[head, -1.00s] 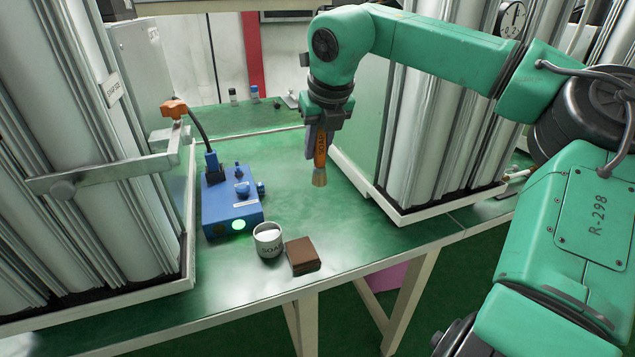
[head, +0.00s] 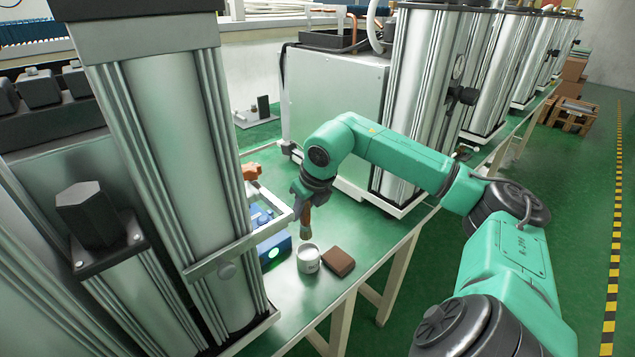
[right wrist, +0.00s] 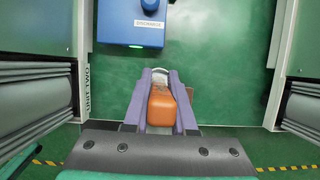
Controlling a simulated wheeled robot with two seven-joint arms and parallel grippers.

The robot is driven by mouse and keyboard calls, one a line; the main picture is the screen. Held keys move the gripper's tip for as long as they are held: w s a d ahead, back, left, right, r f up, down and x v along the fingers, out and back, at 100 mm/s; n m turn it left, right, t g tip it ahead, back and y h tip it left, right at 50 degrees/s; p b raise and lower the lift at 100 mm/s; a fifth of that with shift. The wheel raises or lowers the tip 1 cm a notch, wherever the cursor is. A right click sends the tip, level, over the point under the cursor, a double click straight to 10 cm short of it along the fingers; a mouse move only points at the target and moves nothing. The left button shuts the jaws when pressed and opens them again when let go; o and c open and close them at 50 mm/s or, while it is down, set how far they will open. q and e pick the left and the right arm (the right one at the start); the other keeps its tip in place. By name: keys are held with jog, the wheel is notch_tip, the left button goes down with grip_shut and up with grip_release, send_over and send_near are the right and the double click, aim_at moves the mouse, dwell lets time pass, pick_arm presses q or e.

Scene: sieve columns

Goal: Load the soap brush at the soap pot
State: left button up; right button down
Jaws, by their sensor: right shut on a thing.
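My right gripper (head: 305,198) is shut on the soap brush (head: 306,222), which hangs bristles down. The soap pot (head: 308,264), a small white cup, stands on the green bench just below the bristles. In the head view the brush tip looks close to the pot's far rim; I cannot tell whether they touch. In the right wrist view the brush's orange handle (right wrist: 161,106) sits between the two purple-grey fingers. A pale rim of the pot (right wrist: 160,71) shows beyond it, mostly hidden. My left gripper is not in view.
A brown block (head: 338,262) lies right of the pot. Tall metal columns (head: 175,170) stand at left. The bench's front edge is close to the block.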

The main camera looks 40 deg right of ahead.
aim_at(305, 233)
jog(key=f+b, duration=0.1)
jog(key=f, duration=0.1)
jog(key=d+f+b, duration=0.1)
jog(key=shift+s+f+b, duration=0.1)
jog(key=shift+s+b, duration=0.15)
jog(key=shift+b, duration=0.05)
jog(key=shift+w+a+f+b, duration=0.1)
jog(key=shift+a+f+b, duration=0.05)
jog(key=shift+f+b, duration=0.4)
jog(key=shift+a+f+b, duration=0.1)
jog(key=shift+f+b, duration=0.3)
jog(key=shift+f, duration=0.2)
jog(key=shift+f+b, duration=0.4)
jog(key=shift+f, duration=0.05)
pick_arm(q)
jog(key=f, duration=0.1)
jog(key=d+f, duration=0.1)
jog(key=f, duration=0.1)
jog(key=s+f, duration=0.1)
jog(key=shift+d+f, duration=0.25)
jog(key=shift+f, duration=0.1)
pick_arm(e)
jog(key=shift+d, duration=0.1)
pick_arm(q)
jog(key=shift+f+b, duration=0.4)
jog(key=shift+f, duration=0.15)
pick_arm(e)
jog(key=shift+f, duration=0.5)
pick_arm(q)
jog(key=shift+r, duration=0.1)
